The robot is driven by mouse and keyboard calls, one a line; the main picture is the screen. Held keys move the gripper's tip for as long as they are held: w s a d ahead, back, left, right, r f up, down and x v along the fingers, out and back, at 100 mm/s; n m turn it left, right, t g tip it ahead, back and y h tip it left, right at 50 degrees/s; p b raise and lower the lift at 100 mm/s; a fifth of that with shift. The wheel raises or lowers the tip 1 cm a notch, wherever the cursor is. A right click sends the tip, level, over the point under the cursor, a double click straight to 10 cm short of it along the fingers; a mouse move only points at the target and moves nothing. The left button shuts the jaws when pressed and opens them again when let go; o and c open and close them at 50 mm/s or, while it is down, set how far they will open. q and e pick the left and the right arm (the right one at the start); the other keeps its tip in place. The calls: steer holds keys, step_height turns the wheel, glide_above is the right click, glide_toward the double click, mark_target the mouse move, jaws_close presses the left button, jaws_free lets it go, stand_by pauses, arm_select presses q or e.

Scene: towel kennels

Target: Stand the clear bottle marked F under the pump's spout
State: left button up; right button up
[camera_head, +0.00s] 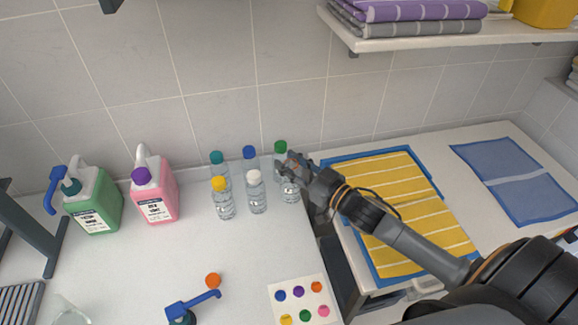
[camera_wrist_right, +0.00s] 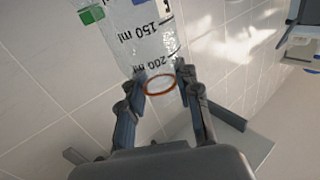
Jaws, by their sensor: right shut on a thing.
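My right gripper (camera_head: 291,163) is at the right end of a group of clear bottles and is shut on a clear bottle (camera_head: 290,190), whose top it hides. In the right wrist view the gripper (camera_wrist_right: 160,80) has its fingers on either side of the clear bottle (camera_wrist_right: 135,35), which shows 150 ml and 200 ml marks, and an orange ring lies between the fingers. I cannot read a letter F. A blue pump (camera_head: 66,187) is on the green jug (camera_head: 97,205). Another blue pump (camera_head: 190,305) is at the bottom edge, its base cut off. My left gripper is not in view.
Clear bottles with yellow, white, teal, blue and green (camera_head: 281,147) caps stand close by. A pink jug (camera_head: 157,195) stands left of them. An orange cap (camera_head: 212,281) and a colour-dot card (camera_head: 302,302) lie in front. The counter between is clear. A shelf (camera_head: 420,40) hangs above right.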

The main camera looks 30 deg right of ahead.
steer(key=s+a+r, duration=0.1)
steer(key=s, duration=0.1)
steer(key=s+a+r, duration=0.1)
steer(key=s, duration=0.2)
steer(key=s+a+r+b, duration=0.1)
steer(key=s, duration=0.2)
steer(key=shift+r, duration=0.35)
steer(key=shift+a, duration=0.1)
